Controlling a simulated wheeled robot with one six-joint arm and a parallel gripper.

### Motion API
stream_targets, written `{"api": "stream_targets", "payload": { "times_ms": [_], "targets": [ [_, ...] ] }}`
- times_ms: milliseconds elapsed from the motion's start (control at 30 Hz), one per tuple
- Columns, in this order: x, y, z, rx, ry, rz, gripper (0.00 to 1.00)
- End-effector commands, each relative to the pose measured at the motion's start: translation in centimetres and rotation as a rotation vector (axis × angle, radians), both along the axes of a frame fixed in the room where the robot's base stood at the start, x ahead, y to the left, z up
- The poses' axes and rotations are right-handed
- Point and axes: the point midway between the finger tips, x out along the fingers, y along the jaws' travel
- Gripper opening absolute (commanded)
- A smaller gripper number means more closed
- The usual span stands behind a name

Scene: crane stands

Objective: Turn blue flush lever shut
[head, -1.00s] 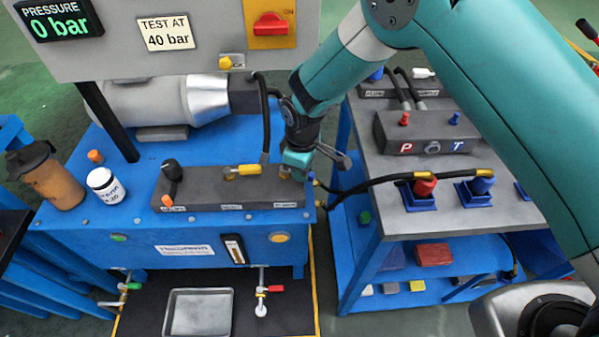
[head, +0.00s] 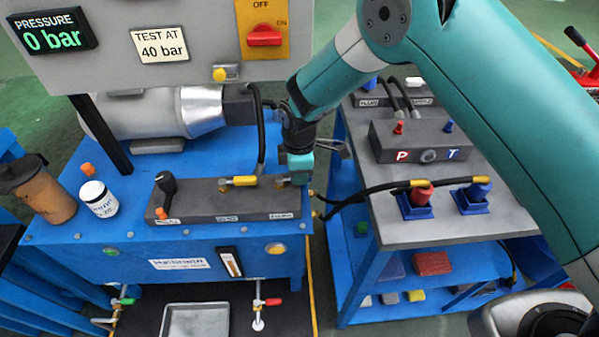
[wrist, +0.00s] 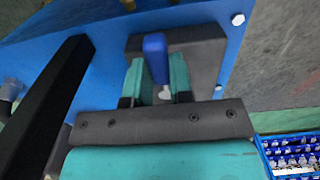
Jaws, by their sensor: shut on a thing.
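The blue flush lever (wrist: 155,58) shows in the wrist view, standing between the two teal fingers. My gripper (wrist: 158,85) is shut on it. The lever is at the end of a dark grey block. In the head view my gripper (head: 299,168) points down at the right end of the dark grey valve block (head: 235,202) on the blue bench. There the gripper hides the lever. The lever's exact angle cannot be told.
A black-knobbed lever (head: 166,184) and a yellow-handled valve (head: 240,181) are on the same block. A panel (head: 170,40) reading 0 bar stands behind. A grey-topped cart (head: 400,230) with hoses stands to the right. A brown jug (head: 42,190) and white jar (head: 98,198) stand at left.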

Motion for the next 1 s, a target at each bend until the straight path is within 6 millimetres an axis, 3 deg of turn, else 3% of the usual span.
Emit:
{"api": "stream_targets", "payload": {
  "times_ms": [267,300,400,767,1000],
  "targets": [
    [0.1,0.0,0.1,0.001,-0.003,0.004,0.00],
    [0.1,0.0,0.1,0.001,-0.003,0.004,0.30],
    [0.1,0.0,0.1,0.001,-0.003,0.003,0.47],
    [0.1,0.0,0.7,0.001,-0.002,0.002,0.47],
    [0.1,0.1,5.4,0.003,-0.005,0.002,0.47]
  ]
}}
